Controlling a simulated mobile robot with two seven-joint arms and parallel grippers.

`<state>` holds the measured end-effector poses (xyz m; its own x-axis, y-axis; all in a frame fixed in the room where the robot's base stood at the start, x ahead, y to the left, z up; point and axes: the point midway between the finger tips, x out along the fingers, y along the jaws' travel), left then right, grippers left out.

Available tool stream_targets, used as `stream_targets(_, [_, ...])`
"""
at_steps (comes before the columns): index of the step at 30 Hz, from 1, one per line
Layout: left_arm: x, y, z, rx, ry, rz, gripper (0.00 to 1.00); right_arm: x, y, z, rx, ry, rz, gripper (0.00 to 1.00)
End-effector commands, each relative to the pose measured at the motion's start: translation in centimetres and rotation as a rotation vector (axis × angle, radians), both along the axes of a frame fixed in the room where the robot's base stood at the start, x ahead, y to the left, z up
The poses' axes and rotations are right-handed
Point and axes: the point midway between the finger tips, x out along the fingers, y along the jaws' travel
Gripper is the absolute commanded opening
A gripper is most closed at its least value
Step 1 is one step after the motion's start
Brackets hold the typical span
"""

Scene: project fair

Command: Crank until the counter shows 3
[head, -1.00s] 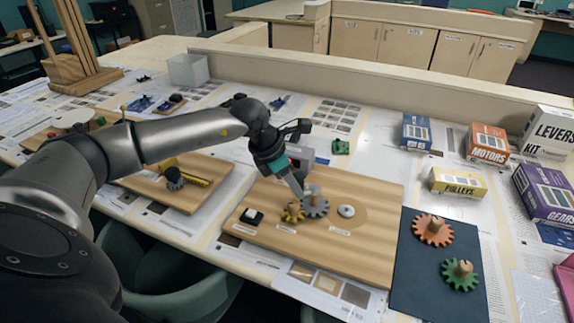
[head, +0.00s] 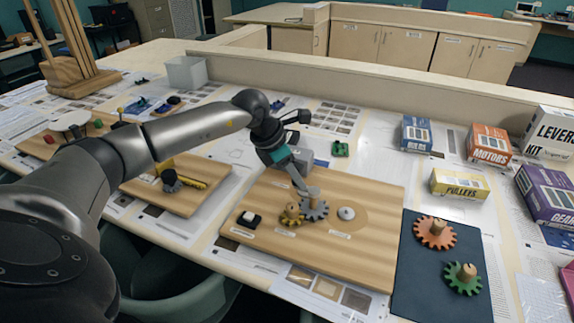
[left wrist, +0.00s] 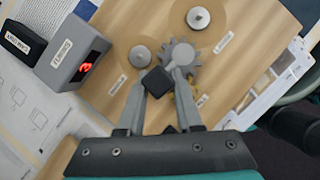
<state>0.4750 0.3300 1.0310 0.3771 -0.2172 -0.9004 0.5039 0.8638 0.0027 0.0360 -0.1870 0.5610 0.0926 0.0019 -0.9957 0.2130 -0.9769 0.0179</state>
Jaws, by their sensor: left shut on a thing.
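The gear board (head: 370,240) lies on the table. It carries a grey gear (head: 314,211), a small yellow gear (head: 291,214) and a pale round post (head: 346,213). My left gripper (head: 305,190) reaches down over the grey gear. In the left wrist view its fingers are shut on the dark crank knob (left wrist: 158,82), beside the grey gear (left wrist: 191,62). In the head view the counter is partly hidden behind the gripper. My right gripper is not in view.
A dark mat (head: 410,285) with an orange gear (head: 435,232) and a green gear (head: 462,278) lies to the right. Kit boxes, including the yellow pulleys box (head: 459,184), stand farther back. Another wooden board (head: 190,195) lies to the left.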

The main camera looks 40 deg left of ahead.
Motion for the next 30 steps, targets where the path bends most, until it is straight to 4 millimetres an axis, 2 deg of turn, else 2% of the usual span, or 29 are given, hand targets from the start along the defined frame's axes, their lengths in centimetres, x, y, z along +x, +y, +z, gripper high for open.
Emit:
stream_targets(1, [0.2, -0.62, 0.33, -0.012, -0.01, -0.009, 0.0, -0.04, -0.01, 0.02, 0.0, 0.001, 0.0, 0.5])
stream_targets(19, [0.16, -0.8, 0.29, -0.016, -0.009, -0.012, 0.0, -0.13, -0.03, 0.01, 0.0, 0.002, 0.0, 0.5])
stream_targets(20, [0.16, -0.8, 0.29, -0.016, -0.009, -0.012, 0.36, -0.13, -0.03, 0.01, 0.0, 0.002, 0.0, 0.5])
stream_targets(30, [0.01, -0.41, 0.09, -0.008, -0.002, -0.007, 0.75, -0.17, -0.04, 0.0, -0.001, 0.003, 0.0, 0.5])
